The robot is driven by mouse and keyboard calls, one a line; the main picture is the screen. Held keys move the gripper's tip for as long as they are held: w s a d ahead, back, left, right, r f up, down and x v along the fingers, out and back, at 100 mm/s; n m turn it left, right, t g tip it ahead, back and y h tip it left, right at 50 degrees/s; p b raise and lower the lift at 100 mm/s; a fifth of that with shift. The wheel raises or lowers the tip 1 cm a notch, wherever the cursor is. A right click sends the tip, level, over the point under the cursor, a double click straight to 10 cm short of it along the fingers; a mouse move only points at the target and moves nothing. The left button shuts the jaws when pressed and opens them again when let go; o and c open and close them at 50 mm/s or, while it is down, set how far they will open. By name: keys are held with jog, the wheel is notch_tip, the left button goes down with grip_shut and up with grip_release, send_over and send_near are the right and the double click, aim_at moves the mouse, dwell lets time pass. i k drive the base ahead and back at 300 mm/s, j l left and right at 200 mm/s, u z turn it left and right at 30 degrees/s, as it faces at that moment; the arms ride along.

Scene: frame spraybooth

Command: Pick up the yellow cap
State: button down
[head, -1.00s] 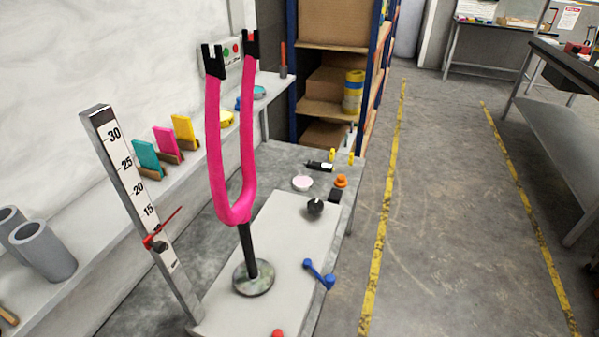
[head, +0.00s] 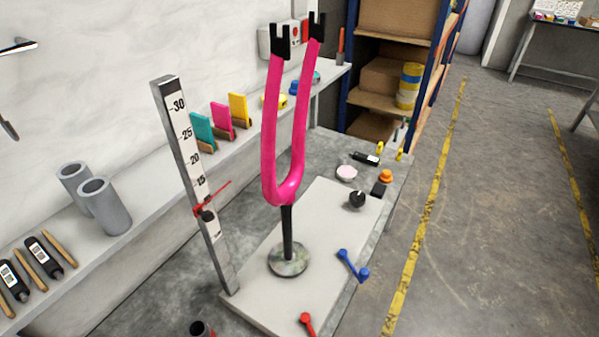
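Two small yellow pieces stand at the far end of the bench, a left one (head: 380,148) and a right one (head: 399,155). They are too small for me to tell which, if either, is the yellow cap. The left one is beside a black bottle-like item (head: 365,158) with a white label. A round yellow item (head: 274,101) lies on the wall ledge, partly behind the pink fork.
A pink fork (head: 269,150) stands upright on a round base on the pale board (head: 325,225). A ruler post (head: 190,170) is left of it. Blue (head: 352,265) and red (head: 307,323) pieces lie nearer. The floor (head: 470,260) right is clear.

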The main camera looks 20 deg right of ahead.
aim_at(398, 158)
jog(key=i+l+u, duration=0.1)
jog(key=i+l, duration=0.15)
jog(key=l, duration=0.2)
jog(key=i+l, duration=0.25)
jog(key=l, duration=0.2)
jog(key=i+l+u, duration=0.15)
jog(key=l, duration=0.3)
jog(key=i+l, duration=0.3)
jog(key=l, duration=0.2)
jog(key=i+l+u, duration=0.15)
jog(key=l, duration=0.35)
jog(key=i+l, duration=0.25)
jog(key=l, duration=0.25)
jog(key=i+l+u, duration=0.15)
jog(key=l, duration=0.35)
jog(key=i+l, duration=0.2)
jog(key=l, duration=0.35)
jog(key=i+j+u, duration=0.05)
